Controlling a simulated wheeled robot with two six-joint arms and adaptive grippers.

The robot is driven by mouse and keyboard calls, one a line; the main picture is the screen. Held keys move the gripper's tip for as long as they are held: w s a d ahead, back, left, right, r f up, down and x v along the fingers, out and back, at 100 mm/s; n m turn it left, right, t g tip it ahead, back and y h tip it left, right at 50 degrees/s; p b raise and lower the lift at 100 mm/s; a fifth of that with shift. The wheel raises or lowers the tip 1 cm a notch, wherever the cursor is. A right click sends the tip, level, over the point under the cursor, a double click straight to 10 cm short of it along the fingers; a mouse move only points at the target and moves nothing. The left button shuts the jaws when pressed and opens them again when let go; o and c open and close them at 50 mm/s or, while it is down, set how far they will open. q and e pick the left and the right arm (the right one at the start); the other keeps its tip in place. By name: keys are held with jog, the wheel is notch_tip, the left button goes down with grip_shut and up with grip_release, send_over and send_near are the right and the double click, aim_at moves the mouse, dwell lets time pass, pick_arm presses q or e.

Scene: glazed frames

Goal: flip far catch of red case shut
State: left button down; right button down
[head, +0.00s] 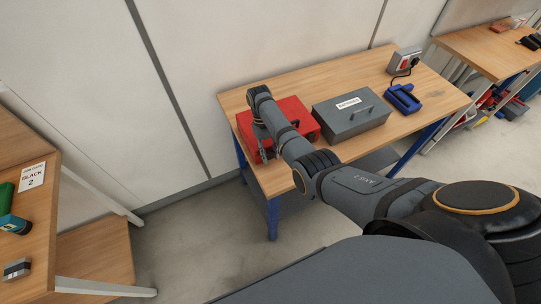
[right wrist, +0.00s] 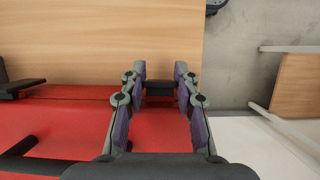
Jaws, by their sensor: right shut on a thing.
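The red case (head: 292,108) lies on the wooden bench, and its red top fills the left of the right wrist view (right wrist: 70,118). My right gripper (head: 268,155) reaches down over the case's left end in the head view. In the right wrist view its purple-padded fingers (right wrist: 160,78) are shut on a small dark catch (right wrist: 160,88) at the case's edge. The fingers hide part of this catch, and I cannot tell whether it is flipped shut. The other dark catch (right wrist: 14,87) shows on the same edge, further left. My left gripper is not in view.
A grey metal box (head: 350,114) with a label stands right of the case. A blue object (head: 403,98) and a socket box (head: 405,61) are further right. Bare bench (right wrist: 110,40) lies beyond the case's catch edge. Another bench (head: 48,215) stands at left.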

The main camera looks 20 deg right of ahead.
jog(key=c, duration=1)
grip_release()
jog(key=shift+o, duration=0.2)
jog(key=shift+r, duration=0.1)
jog(key=v, duration=0.7)
jog(key=shift+w+a+r, duration=0.1)
jog(key=shift+w, duration=0.05)
